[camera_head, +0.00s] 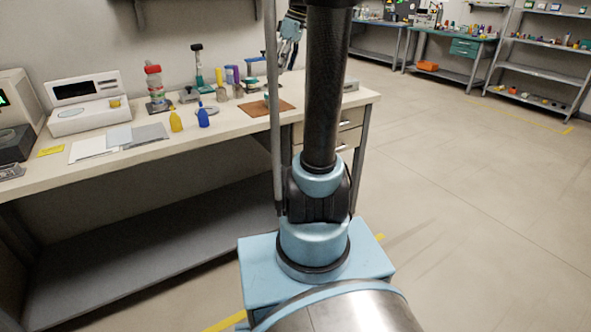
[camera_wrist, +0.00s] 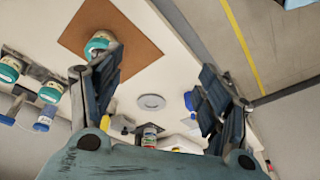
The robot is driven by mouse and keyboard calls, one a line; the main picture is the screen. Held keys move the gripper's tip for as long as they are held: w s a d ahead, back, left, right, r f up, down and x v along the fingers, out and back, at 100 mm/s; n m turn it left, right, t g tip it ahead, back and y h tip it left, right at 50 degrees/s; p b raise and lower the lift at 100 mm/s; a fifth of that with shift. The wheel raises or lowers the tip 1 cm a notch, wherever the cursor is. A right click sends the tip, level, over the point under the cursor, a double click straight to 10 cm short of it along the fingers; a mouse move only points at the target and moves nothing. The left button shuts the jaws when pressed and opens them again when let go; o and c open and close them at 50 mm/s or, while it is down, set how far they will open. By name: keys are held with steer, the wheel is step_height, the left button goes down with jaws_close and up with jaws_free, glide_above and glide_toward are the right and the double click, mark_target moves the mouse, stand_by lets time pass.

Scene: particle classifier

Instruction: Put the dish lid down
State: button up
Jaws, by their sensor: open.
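A round, pale grey disc (camera_wrist: 152,102), which looks like the dish lid, lies flat on the pale bench top in the wrist view. I cannot tell whether it is the lid alone or a lid on a dish. A grey round shape (camera_head: 207,109) behind the blue bottle in the head view may be the same thing. My gripper (camera_wrist: 160,62) is open, its two fingers apart with nothing between them. The disc shows in the gap between the fingers, below and clear of them. In the head view my gripper (camera_head: 290,30) is small and partly hidden by my arm.
A brown mat (camera_wrist: 135,45) carries a teal-and-white jar (camera_wrist: 99,43). More teal-capped jars (camera_wrist: 10,68) stand at the left. A blue bottle (camera_head: 203,118) and a yellow bottle (camera_head: 176,121) stand near the bench's front edge. A white instrument (camera_head: 88,104) is farther left.

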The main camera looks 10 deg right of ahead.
steer(key=s+a+f+m, duration=0.1)
steer(key=s+f, duration=0.3)
steer(key=s, duration=0.4)
steer(key=s+a+f+m+h, duration=0.1)
steer(key=s+f+m, duration=0.3)
steer(key=s, duration=0.4)
steer(key=shift+s+a+f+h, duration=0.3)
steer(key=shift+s+a+f, duration=0.1)
steer(key=shift+f, duration=0.3)
steer(key=shift+o, duration=0.5)
steer(key=s+f+m+t+h, duration=0.1)
steer(key=s+f+m, duration=0.4)
steer(key=s+f, duration=0.8)
steer(key=shift+s+f+m+h, duration=0.15)
steer(key=shift+f+m+h, duration=0.15)
steer(key=shift+f, duration=0.4)
step_height(320, 180, up, 26)
steer(key=r+n+y, duration=0.1)
steer(key=n+y, duration=0.2)
steer(key=n, duration=0.7)
glide_above(271, 93)
steer(key=s+d, duration=0.4)
steer(key=d, duration=0.2)
steer(key=shift+t, duration=0.3)
steer(key=x, duration=1.1)
steer(key=a+x, duration=0.1)
steer(key=x, duration=0.5)
steer(key=shift+s+f, duration=0.25)
steer(key=c, duration=1.1)
steer(key=shift+c, duration=0.2)
